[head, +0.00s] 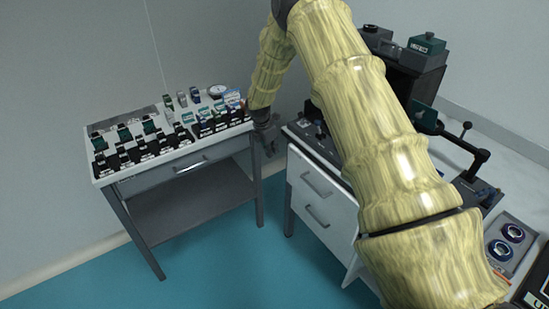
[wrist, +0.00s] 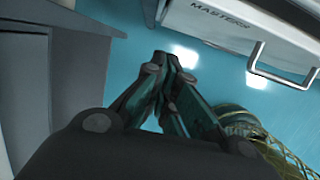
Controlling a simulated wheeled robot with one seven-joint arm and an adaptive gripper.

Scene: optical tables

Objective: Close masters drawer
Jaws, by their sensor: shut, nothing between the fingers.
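The masters drawer (wrist: 228,27) shows at the upper right of the wrist view, with a white front, a "MASTERS" label and a metal bar handle (wrist: 282,75). In the head view, a white cabinet has an upper drawer (head: 312,187) and a lower drawer (head: 312,219), partly behind my arm. Their labels are too small to read there, and I cannot tell how far either stands out. My gripper (wrist: 170,62) is shut and empty, apart from the drawer front and to its left in the wrist view. In the head view my gripper (head: 268,137) is between the cabinet and the left table.
The left table (head: 182,150) holds several small labelled blocks and has its own drawer (head: 190,166) and a lower shelf (head: 185,200). Optical equipment stands on the right table, partly behind my arm. A narrow gap of blue floor (wrist: 130,20) lies between the furniture.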

